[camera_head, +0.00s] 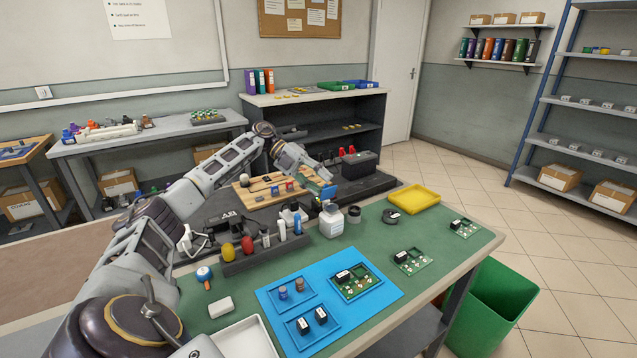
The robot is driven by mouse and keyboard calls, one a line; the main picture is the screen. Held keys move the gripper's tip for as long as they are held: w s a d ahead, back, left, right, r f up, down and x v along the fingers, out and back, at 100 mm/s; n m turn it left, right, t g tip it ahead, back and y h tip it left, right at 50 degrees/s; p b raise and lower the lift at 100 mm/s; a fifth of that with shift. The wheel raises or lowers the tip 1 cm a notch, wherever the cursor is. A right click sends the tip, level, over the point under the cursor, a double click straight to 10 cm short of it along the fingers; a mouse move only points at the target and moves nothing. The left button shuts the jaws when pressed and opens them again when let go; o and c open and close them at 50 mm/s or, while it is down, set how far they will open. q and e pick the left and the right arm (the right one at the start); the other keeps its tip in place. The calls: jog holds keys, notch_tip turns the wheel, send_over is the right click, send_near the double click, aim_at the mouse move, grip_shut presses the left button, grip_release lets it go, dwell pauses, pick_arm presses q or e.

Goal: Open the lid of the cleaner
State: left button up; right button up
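A white bottle with a blue cap (331,221), which looks like the cleaner, stands upright on the green mat of the bench. Its cap appears closed. My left arm reaches in from the lower left and bends down towards the bottle. My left gripper (324,178) is small in view, just above and behind the blue cap. I cannot tell whether it touches the cap or whether its fingers are open. My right gripper is not in view.
A dark tool rack (262,258) is in front to the left. A blue mat (330,310) with trays lies nearer, and a yellow tray (414,199) lies to the right.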

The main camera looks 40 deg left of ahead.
pick_arm(q)
grip_shut()
jog(key=shift+s, duration=0.1)
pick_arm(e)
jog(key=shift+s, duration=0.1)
pick_arm(q)
jog(key=shift+a+p, duration=0.1)
jog(key=shift+p, duration=0.25)
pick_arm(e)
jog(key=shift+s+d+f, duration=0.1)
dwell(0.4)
pick_arm(q)
jog(key=shift+h, duration=0.3)
jog(key=shift+w+a+f+n+h+p, duration=0.15)
jog(key=shift+a+f+n+h+p, duration=0.2)
jog(key=shift+h, duration=0.45)
jog(key=shift+w+a+f+n+h+p, duration=0.15)
jog(key=shift+a+f+n+h, duration=0.25)
jog(key=shift+h, duration=0.4)
jog(key=shift+w+a+f+n+h+p, duration=0.2)
jog(key=shift+a+f+n+h, duration=0.2)
jog(key=shift+h, duration=0.4)
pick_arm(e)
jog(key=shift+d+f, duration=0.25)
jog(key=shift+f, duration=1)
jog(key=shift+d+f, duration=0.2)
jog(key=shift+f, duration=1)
